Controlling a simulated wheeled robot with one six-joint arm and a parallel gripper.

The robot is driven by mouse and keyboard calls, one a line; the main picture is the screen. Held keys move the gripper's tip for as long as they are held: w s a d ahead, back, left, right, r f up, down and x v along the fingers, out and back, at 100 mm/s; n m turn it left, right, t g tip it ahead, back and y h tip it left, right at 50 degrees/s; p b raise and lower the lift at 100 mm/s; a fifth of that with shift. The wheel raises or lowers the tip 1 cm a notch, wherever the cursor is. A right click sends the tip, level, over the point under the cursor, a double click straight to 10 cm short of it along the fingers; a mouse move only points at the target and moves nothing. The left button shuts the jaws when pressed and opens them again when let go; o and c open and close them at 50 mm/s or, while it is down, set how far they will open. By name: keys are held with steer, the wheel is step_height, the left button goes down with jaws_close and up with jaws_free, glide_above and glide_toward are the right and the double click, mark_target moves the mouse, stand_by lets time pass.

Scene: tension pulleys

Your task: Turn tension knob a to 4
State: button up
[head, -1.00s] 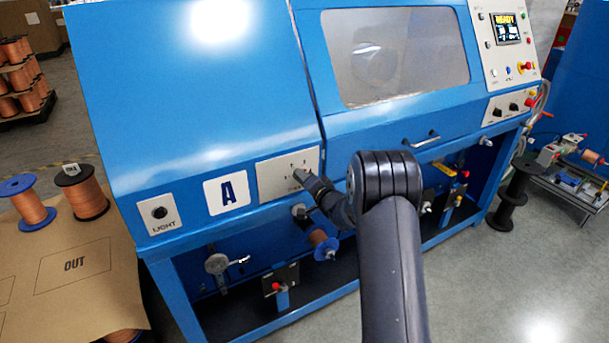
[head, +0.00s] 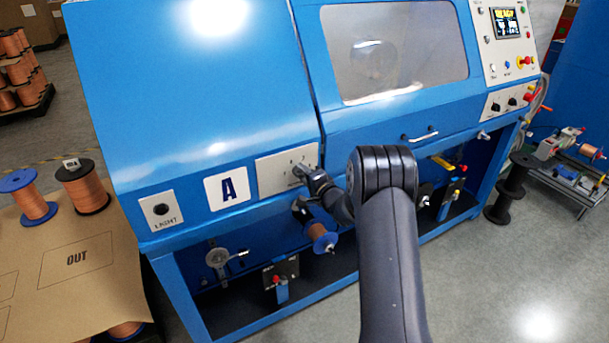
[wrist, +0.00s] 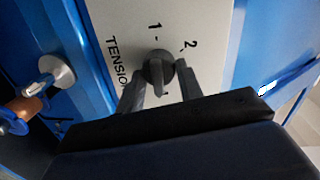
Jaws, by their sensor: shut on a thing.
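Tension knob a (wrist: 158,70) is a dark round knob with a raised grip bar, on a pale panel (head: 270,177) beside the large "A" label. In the wrist view the numbers 1 and 2 and part of the word "TENSION" show around it. My gripper (wrist: 160,88) is shut on the knob, with one finger on each side of it. In the head view my gripper (head: 302,175) reaches the right part of the panel and hides most of the knob. The other numbers are hidden or too small to read. I cannot tell which number the knob points to.
A copper spool (head: 320,237) on a blue flange sticks out just below my gripper. A light switch plate (head: 161,211) is left of the "A" label (head: 227,187). A door handle (head: 420,137) is to the right. Open floor lies in front of the machine.

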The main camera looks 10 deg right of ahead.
steer(key=o, duration=1)
steer(key=f+b+v, duration=0.1)
steer(key=b+v, duration=0.1)
steer(key=v, duration=0.8)
steer(key=shift+s+d+r, duration=0.2)
steer(key=shift+s+r, duration=0.2)
steer(key=shift+w, duration=0.15)
steer(key=r+p+x, duration=0.1)
steer(key=p+x, duration=0.1)
steer(key=x, duration=0.8)
steer(key=shift+w+a+f, duration=0.2)
steer(key=shift+w+f, duration=0.1)
steer(key=shift+f, duration=0.1)
steer(key=shift+s, duration=0.1)
